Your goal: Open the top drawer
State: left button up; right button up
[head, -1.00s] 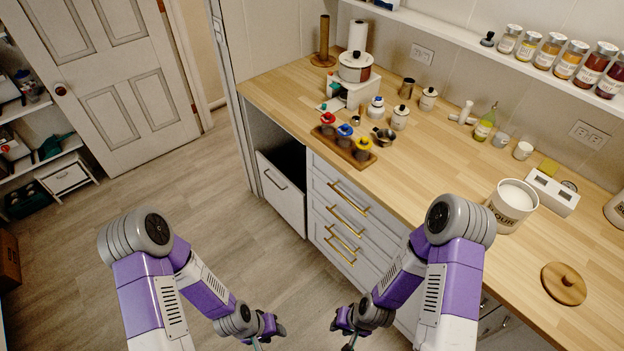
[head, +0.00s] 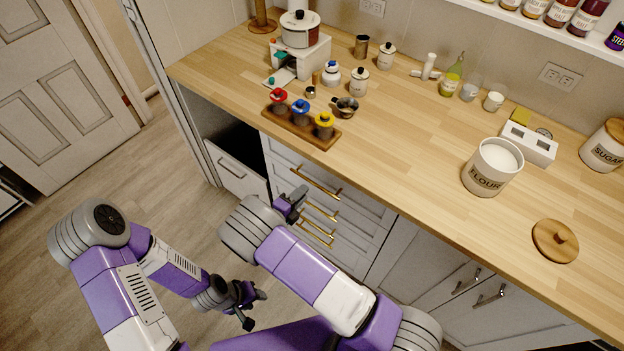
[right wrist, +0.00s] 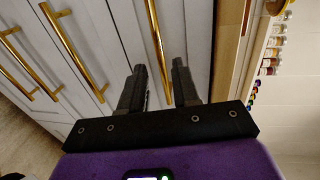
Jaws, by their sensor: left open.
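The top drawer (head: 285,165) is the uppermost in a white stack under the wooden counter, and it is closed. Its gold bar handle (head: 316,182) also shows in the right wrist view (right wrist: 158,48). My right gripper (head: 298,200) is in front of the stack, close to this handle. In the right wrist view its two fingers (right wrist: 158,88) are apart and empty, pointing at the drawer front, with the handle lying between them in the picture; no contact shows. My left gripper (head: 255,307) is open and low over the floor, away from the drawers.
Lower drawers with gold handles (head: 318,232) are shut. A wooden rack (head: 300,127) with coloured-top jars sits near the counter edge. The floor (head: 180,200) at left is clear.

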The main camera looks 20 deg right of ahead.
aim_at(314, 183)
jog(key=x, duration=0.7)
jog(key=shift+s+d, duration=0.1)
grip_shut()
